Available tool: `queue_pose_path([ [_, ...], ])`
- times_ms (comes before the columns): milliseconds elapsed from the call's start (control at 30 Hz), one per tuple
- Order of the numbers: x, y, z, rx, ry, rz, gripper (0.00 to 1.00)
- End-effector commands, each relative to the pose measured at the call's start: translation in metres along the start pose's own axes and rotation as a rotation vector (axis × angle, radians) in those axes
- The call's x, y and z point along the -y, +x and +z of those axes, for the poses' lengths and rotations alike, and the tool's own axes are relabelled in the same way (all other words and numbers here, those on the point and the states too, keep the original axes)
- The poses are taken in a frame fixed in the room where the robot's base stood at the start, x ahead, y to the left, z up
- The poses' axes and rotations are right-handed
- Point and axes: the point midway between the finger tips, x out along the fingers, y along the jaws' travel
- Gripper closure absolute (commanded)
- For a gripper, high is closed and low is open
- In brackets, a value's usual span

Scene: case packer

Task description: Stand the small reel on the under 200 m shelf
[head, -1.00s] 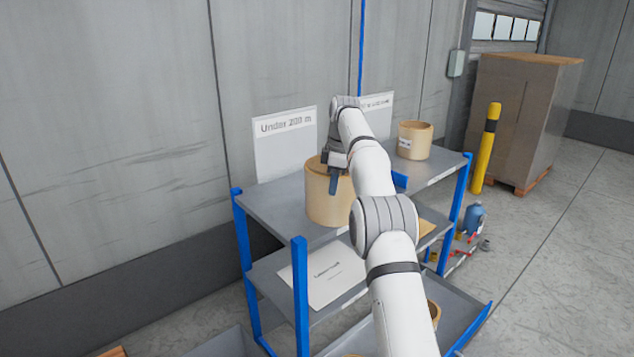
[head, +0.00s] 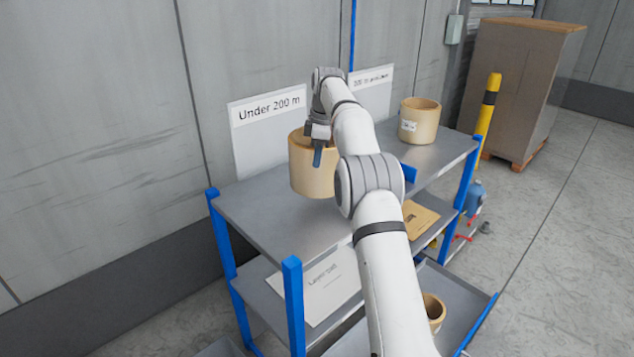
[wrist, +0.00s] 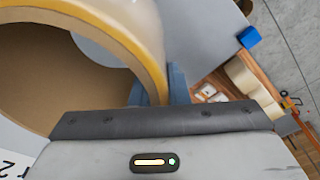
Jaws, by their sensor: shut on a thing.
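A tan, hollow reel (head: 308,172) is at the under 200 m side of the top shelf (head: 265,215), in front of the "Under 200 m" sign (head: 268,120). My gripper (head: 318,155) is shut on its wall from above. In the wrist view, the reel (wrist: 148,40) is a large open ring, and its wall sits between the blue fingers of my gripper (wrist: 158,92). The reel looks upright and seems raised off the shelf, though my arm hides part of its right side and the gap is hard to judge.
Another tan reel (head: 420,124) with a label stands on the right side, beyond a blue divider (head: 409,173). Blue posts (head: 292,305) rise at the shelf corners. The top shelf's front left is bare. A yellow bollard (head: 487,115) and a large carton (head: 525,85) stand at the right.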

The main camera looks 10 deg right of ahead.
Motion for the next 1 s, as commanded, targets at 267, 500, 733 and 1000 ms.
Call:
queue_pose_path([
  [267, -0.001, 0.026, 0.005, -0.001, 0.002, 0.006, 1.00],
  [500, -0.001, 0.055, 0.010, -0.001, 0.005, 0.003, 1.00],
  [733, -0.001, 0.068, 0.012, -0.001, 0.005, 0.006, 1.00],
  [1000, -0.001, 0.070, 0.012, -0.001, 0.005, 0.006, 1.00],
])
